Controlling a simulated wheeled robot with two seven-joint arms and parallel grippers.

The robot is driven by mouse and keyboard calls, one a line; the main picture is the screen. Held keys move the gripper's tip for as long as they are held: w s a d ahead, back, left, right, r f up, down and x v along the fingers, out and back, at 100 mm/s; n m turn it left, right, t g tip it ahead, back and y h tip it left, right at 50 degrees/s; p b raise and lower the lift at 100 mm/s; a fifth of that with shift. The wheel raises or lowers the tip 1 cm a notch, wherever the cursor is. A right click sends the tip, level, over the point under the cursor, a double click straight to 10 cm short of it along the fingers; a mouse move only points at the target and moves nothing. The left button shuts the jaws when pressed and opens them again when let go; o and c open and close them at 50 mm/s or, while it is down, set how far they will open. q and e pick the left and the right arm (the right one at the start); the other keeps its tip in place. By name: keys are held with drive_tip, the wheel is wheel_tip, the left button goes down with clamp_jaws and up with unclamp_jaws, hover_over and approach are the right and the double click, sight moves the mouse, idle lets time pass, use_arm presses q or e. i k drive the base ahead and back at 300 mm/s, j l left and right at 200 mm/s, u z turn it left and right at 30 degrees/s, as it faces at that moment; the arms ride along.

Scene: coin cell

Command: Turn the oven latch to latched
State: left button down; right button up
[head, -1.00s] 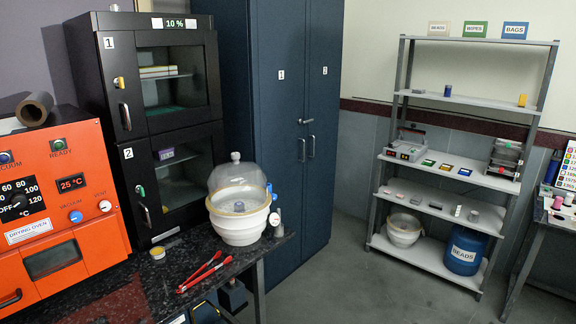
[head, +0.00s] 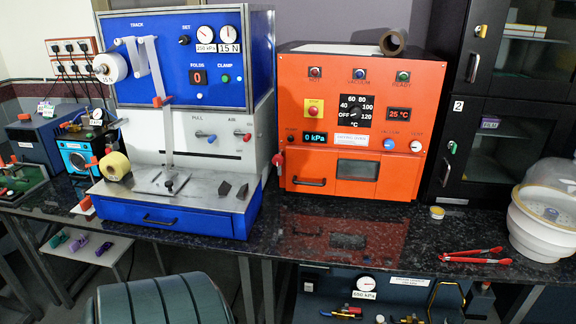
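The orange drying oven (head: 347,135) stands on the dark speckled bench. Its front carries a dial (head: 355,112), a 25 °C display, a 0 kPa display and several knobs. The small door with a window (head: 357,169) looks closed, with a dark bar handle (head: 309,182) at its lower left. A small red lever (head: 279,160) sits at the oven's left front edge, beside the door. It may be the latch; its setting is too small to tell. Neither of my grippers is in view.
A blue and white test machine (head: 190,110) stands left of the oven. Black cabinets (head: 500,110), red tongs (head: 475,256) and a white vacuum pot (head: 545,220) are to the right. The bench front before the oven is clear. A dark green ribbed object (head: 160,300) is at bottom left.

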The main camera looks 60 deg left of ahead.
sight(278, 160)
drive_tip(key=u, duration=1.95)
